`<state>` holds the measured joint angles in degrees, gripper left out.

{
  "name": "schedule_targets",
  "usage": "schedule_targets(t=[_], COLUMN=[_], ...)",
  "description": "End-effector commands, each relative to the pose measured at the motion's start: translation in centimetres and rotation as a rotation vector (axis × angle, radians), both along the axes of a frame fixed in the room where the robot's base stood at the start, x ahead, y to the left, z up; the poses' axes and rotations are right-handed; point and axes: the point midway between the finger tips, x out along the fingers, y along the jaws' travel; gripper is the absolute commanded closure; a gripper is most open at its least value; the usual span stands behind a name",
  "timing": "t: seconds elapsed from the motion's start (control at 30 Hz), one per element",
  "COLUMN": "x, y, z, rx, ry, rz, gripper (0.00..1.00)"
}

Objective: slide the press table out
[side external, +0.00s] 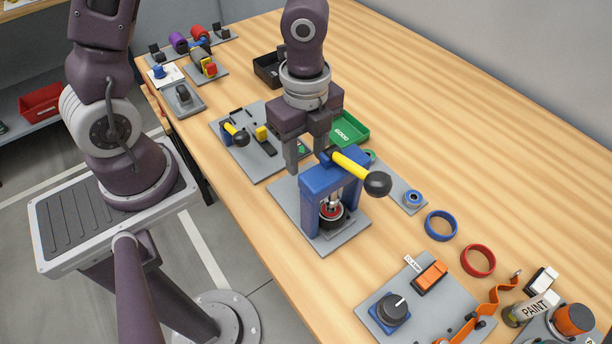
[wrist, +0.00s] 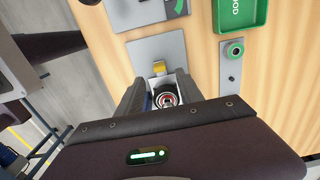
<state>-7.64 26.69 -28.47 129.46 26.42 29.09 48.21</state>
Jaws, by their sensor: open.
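The press is a blue frame (side external: 312,187) with a yellow lever (side external: 349,165) ending in a black ball, on a grey base plate (side external: 285,197). Inside the frame is a dark round seat with a red ring (side external: 331,212), apparently on the press table, whose edges I cannot make out in the side view. My gripper (side external: 306,160) points down just behind the blue frame, fingers apart. In the wrist view my gripper (wrist: 160,80) has a pale, tray-like part with a dark round piece (wrist: 166,99) between its open fingers. Contact cannot be told.
Behind the press is a plate (side external: 248,153) with another yellow lever and a green tray (side external: 350,130). Loose blue (side external: 440,226) and red (side external: 478,260) rings and a clamp plate (side external: 405,290) lie in front.

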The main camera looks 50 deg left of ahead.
Motion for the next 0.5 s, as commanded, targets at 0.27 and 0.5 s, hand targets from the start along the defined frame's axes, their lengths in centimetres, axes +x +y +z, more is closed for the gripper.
schedule_targets(t=[0.27,0.5], x=[-0.2,-0.1], y=[-0.1,-0.1], z=[-5.1,-7.0], rx=[-0.001,-0.001], ry=[0.009,0.005], rz=[-0.012,-0.005], gripper=[0.56,0.56])
